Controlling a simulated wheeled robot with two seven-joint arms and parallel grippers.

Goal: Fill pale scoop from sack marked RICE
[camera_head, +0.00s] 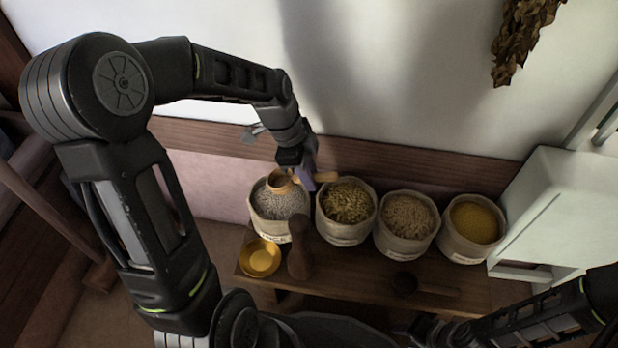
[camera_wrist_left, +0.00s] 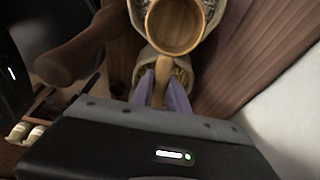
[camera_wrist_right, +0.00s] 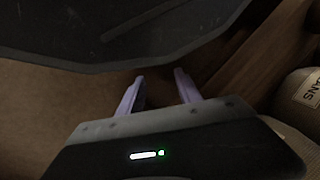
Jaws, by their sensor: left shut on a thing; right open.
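My left gripper (camera_head: 308,176) is shut on the handle of a pale wooden scoop (camera_head: 281,182). The scoop's round cup is over the back of the leftmost sack (camera_head: 280,205), which holds greyish grain. In the left wrist view the cup (camera_wrist_left: 174,24) opens toward the camera and its inside looks bare brown, with no grain visible. I cannot tell whether the cup touches the grain. The labels on the sacks are too small to read in the head view, so I cannot tell which says RICE. My right gripper (camera_wrist_right: 158,76) is open and empty, low at the right.
More sacks stand in the row: brown-gold grain (camera_head: 346,203), tan grain (camera_head: 408,217) and yellow grain (camera_head: 475,223). A gold bowl (camera_head: 260,258), an upright wooden pestle-like piece (camera_head: 300,250) and a dark scoop (camera_head: 407,284) are on the bench (camera_head: 350,275). The wall is close behind.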

